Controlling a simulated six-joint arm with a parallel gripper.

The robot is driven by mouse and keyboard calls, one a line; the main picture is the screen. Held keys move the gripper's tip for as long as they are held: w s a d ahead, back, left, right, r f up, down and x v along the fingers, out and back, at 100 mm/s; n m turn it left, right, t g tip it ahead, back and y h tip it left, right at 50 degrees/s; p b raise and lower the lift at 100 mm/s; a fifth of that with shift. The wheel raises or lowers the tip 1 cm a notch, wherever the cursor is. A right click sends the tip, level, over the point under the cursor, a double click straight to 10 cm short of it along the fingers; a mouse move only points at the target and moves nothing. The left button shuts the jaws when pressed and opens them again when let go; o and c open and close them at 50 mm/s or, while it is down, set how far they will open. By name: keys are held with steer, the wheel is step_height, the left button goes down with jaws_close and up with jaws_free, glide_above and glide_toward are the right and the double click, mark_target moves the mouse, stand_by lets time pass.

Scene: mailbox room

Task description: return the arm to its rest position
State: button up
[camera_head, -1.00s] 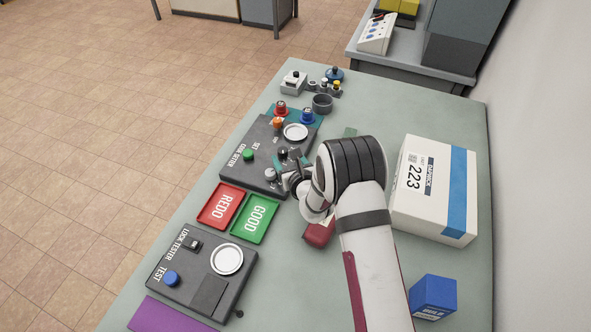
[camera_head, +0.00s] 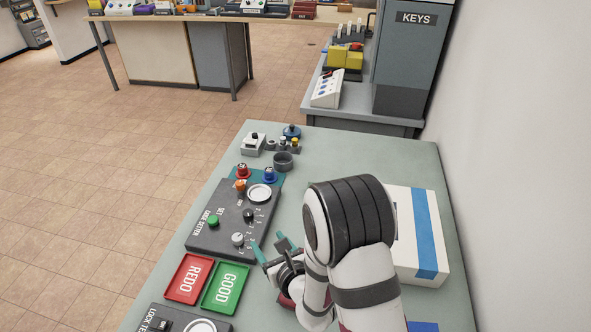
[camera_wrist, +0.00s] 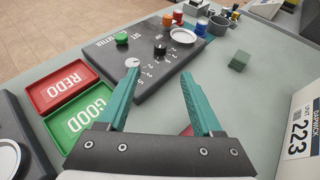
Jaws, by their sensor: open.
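My gripper (camera_head: 272,249) is open, with its two teal fingers apart and nothing between them. It is above the table (camera_head: 300,148), just to the right of the lower end of the dark code setter box (camera_head: 225,236). In the wrist view, my gripper (camera_wrist: 158,98) points toward the code setter box (camera_wrist: 135,70) and the bare table beyond it. My arm bends over the middle of the table and hides part of it.
The red REDO tray (camera_head: 189,279) and green GOOD tray (camera_head: 226,288) lie left of my gripper. A white box with a blue stripe (camera_head: 427,240) stands at the right. A small grey-green block (camera_wrist: 240,61) sits ahead in the wrist view. Small parts and a dark cup (camera_head: 283,161) stand at the far end.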

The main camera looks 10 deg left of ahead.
steer(key=s+a+r+n+g+y, duration=0.1)
steer(key=s+r+n+g+y, duration=0.2)
steer(key=s+r+n+g, duration=0.35)
steer(key=s+a+r+n+g+y, duration=0.25)
steer(key=s+r+n, duration=0.45)
steer(key=r, duration=0.4)
steer(key=s+d+f+n+g+h, duration=0.1)
steer(key=s+d+n+h, duration=0.3)
steer(key=d, duration=0.8)
steer(key=s+d+f+n+h, duration=0.3)
steer(key=s+d+n+h, duration=0.2)
steer(key=d, duration=0.8)
steer(key=s+h, duration=0.3)
steer(key=s, duration=0.1)
steer(key=shift+s+d+g, duration=0.3)
steer(key=shift+s+g, duration=0.1)
